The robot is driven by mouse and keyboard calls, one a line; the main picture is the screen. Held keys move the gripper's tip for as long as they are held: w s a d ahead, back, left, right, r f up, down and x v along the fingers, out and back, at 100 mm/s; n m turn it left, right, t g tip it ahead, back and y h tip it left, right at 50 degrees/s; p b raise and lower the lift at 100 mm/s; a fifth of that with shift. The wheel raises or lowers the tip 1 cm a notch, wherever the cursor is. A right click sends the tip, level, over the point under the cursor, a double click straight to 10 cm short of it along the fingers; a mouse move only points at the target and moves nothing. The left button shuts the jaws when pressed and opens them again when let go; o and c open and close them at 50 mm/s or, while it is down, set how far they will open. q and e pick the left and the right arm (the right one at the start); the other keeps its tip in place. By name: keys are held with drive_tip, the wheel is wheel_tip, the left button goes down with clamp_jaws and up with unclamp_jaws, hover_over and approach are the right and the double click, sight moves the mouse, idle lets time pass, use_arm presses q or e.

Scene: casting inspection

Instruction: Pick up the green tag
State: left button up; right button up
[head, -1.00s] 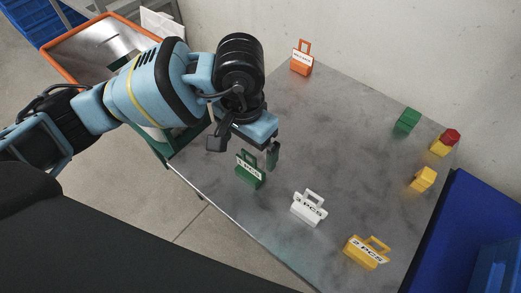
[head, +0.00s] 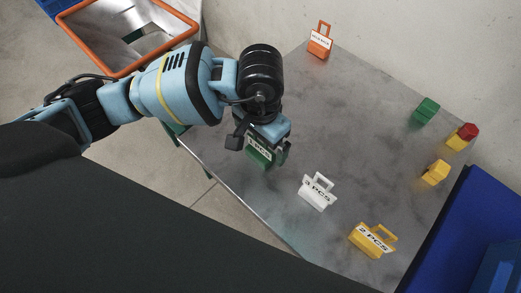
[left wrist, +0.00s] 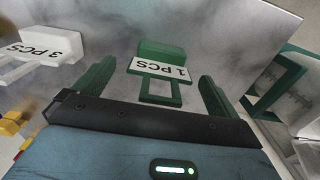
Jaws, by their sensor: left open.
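The green tag (head: 258,153) stands on the grey table near its left edge, with a white label reading "1 PCS". It also shows in the left wrist view (left wrist: 160,65), its handle loop between the fingers. My left gripper (head: 268,150) is open just over the tag, and the arm hides the tag's upper part in the head view. In the left wrist view my left gripper's (left wrist: 155,88) two green fingers stand apart on either side of the handle, with a gap on each side. My right gripper is not in view.
A white tag (head: 316,192) and a yellow tag (head: 370,241) stand to the right on the table (head: 350,120). An orange tag (head: 320,42) is at the back. Green, yellow and red blocks lie at the right, beside a blue bin (head: 455,235). An orange-rimmed container (head: 120,72) is at the left.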

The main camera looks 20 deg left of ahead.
use_arm(q)
drive_tip(key=shift+f, duration=0.85)
drive_tip(key=c, duration=1.1)
drive_tip(key=shift+o, duration=0.2)
drive_tip(key=shift+r, duration=0.15)
drive_tip(key=shift+w+r, duration=0.1)
drive_tip(key=shift+r, duration=0.5)
wheel_tip(320, 180, up, 2)
drive_tip(key=shift+r, duration=0.15)
drive_tip(key=s+d+r+p, duration=0.1)
drive_tip(key=s+d, duration=0.8)
drive_tip(key=s, duration=0.4)
drive_tip(key=shift+s+r, duration=0.15)
